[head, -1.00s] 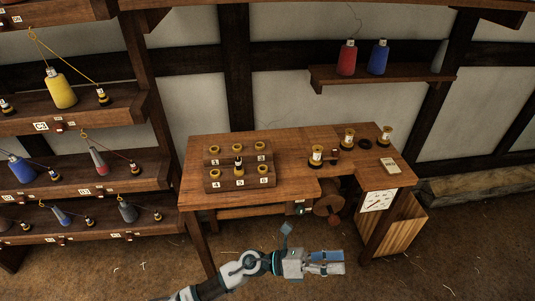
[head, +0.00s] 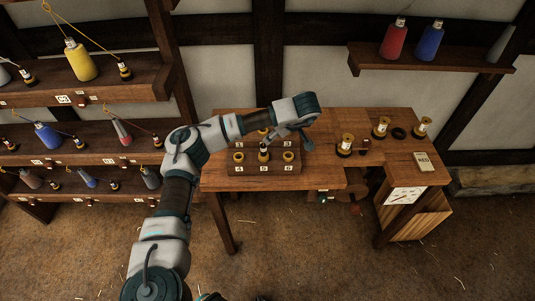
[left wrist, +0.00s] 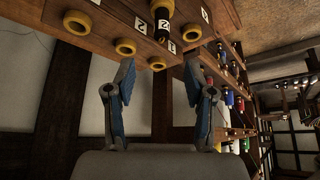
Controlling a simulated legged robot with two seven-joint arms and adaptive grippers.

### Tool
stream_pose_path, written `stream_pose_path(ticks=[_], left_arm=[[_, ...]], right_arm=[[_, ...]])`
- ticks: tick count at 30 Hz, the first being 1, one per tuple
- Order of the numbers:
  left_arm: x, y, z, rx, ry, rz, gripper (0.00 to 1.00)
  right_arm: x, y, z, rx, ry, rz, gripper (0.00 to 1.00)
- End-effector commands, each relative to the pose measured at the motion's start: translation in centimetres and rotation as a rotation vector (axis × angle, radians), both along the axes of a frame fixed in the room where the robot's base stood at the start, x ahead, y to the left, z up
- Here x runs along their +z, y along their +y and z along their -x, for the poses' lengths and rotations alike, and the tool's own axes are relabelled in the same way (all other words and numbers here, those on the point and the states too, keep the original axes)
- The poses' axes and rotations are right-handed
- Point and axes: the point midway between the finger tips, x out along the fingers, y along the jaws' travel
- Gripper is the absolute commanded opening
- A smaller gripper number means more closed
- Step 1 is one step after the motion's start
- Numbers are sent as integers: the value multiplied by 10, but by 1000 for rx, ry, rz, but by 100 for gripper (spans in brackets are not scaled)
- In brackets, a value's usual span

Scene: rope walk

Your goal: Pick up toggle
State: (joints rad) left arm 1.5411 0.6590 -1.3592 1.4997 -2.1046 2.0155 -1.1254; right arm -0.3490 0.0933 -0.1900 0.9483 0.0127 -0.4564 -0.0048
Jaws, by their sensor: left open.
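A small dark toggle with yellow bands (head: 264,153) stands upright in the middle front place of the stepped wooden rack (head: 290,169), behind the label 5. In the left wrist view the toggle (left wrist: 164,15) shows at the top edge, cut off by the frame, and the rack appears tilted. My left gripper (head: 292,138) is over the rack's right part, just right of and above the toggle. Its blue-padded fingers (left wrist: 159,66) are spread with nothing held between them. The arm hides part of the rack's back row. My right gripper is not in view.
Yellow rings (head: 288,155) sit in other rack places. Shelves with cones (head: 80,60) and toggles stand at left. A wall shelf (head: 430,60) holds cones.

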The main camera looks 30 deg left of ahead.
Motion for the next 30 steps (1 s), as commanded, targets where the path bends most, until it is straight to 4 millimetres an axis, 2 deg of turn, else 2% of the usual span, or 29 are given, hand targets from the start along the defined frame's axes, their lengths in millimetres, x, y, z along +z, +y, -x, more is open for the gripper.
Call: stream_pose_path(ticks=[1,9,16,21,24,30], left_arm=[[-16,9,0,4,7,4,54],[-61,39,-7,3,2,7,54],[-77,43,-9,1,2,6,54],[-103,44,-10,-1,4,3,54],[-114,52,-12,2,1,3,54],[-122,59,-13,0,1,6,54]], right_arm=[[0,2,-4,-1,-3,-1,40],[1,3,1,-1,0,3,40],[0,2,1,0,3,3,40],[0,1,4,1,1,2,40],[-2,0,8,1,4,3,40],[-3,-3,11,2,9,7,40]])
